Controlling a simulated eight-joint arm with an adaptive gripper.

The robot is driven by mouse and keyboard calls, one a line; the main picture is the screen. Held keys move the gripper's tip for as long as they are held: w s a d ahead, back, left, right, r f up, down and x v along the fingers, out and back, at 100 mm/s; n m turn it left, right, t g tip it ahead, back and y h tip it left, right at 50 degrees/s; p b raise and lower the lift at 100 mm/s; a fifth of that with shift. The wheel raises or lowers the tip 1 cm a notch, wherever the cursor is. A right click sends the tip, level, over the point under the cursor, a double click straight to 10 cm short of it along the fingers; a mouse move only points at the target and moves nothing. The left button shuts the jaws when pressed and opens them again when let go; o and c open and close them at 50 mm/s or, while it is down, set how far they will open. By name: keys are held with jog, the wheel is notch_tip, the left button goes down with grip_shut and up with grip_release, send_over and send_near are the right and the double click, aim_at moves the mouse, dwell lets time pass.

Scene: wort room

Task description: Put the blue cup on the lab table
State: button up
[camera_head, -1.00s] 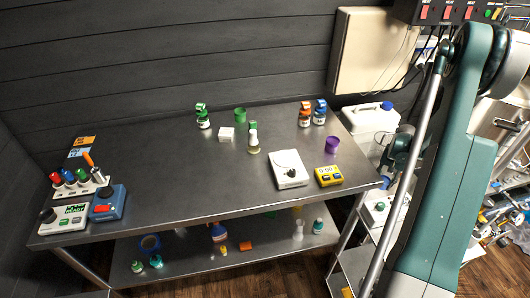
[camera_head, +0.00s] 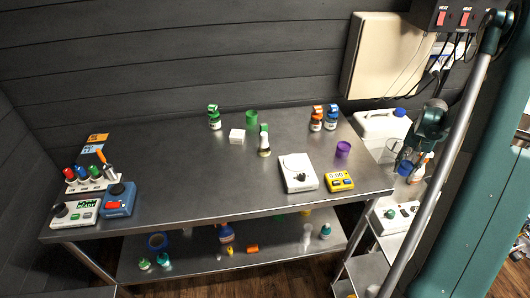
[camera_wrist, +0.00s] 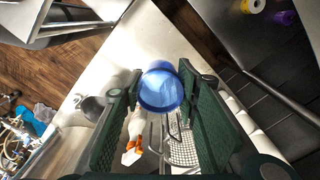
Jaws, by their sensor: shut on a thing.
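The blue cup (camera_wrist: 160,90) is between the two green pads of my gripper (camera_wrist: 165,100) in the wrist view, and the pads are shut on it. In the head view my gripper (camera_head: 412,160) is at the right, beyond the table's right edge, and the blue cup (camera_head: 404,169) shows small and partly hidden at its tip. The lab table (camera_head: 200,190) is a grey steel table to the left of my gripper, with bare steel across its middle and front.
A white scale (camera_head: 298,173), a yellow timer (camera_head: 340,181) and a purple cup (camera_head: 343,149) stand near the table's right end. A green cup (camera_head: 251,117) and bottles stand at the back. A white jug (camera_head: 380,130) is close to my gripper.

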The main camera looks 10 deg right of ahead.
notch_tip(320, 180, up, 24)
jog(key=p, duration=1.6)
send_over(322, 156)
notch_tip(322, 156, down, 3)
jog(key=shift+a+f, duration=0.15)
jog(key=shift+f, duration=0.8)
jog(key=shift+f, duration=3.15)
jog(key=shift+f, duration=1.85)
